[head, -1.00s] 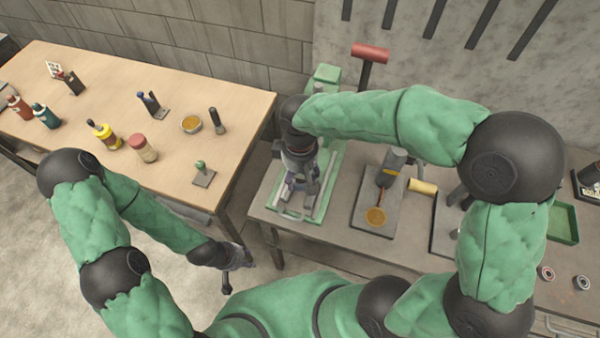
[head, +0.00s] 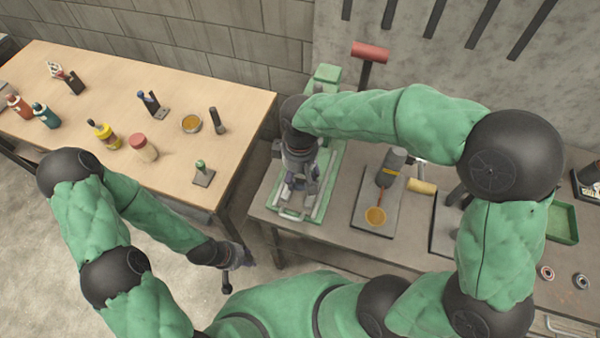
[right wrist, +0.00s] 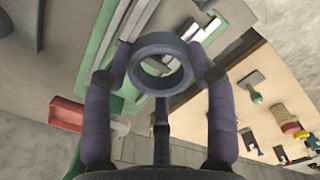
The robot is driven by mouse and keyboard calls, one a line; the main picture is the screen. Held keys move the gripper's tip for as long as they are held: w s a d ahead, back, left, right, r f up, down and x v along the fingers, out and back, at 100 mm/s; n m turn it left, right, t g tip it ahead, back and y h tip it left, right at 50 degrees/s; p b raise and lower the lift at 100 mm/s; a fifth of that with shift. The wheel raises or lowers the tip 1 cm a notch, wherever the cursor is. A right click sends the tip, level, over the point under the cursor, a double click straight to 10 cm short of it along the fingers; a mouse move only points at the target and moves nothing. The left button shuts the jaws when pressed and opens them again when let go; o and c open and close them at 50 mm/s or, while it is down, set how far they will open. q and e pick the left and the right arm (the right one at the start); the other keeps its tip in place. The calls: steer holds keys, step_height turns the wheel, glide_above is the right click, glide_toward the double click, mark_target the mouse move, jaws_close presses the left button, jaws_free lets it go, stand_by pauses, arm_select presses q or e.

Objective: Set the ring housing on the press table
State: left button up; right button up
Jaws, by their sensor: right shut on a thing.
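The ring housing (right wrist: 161,66) is a dark blue-grey ring with an open centre in the right wrist view. My right gripper (right wrist: 160,72) is shut on it, with purple-grey fingers at its sides. In the head view my right gripper (head: 298,182) points down over a green base with pale rails (head: 325,195); the ring is hard to make out there. I cannot tell whether the ring touches anything below. My left gripper (head: 240,257) hangs over the floor gap between the tables; its fingers are too small to read. I cannot tell which fixture is the press table.
A grey plate (head: 360,208) with a dark cylinder (head: 391,167) and an amber disc stands to the right. A red mallet (head: 369,52) is behind. A green tray (head: 563,222) sits far right. The wooden table (head: 160,90) at left holds bottles and small tools.

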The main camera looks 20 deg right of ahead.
steer(key=shift+f+b, duration=1.7)
steer(key=shift+f, duration=1)
stand_by(2.5)
steer(key=shift+p, duration=0.45)
stand_by(0.9)
steer(key=o, duration=1.5)
step_height(320, 180, up, 12)
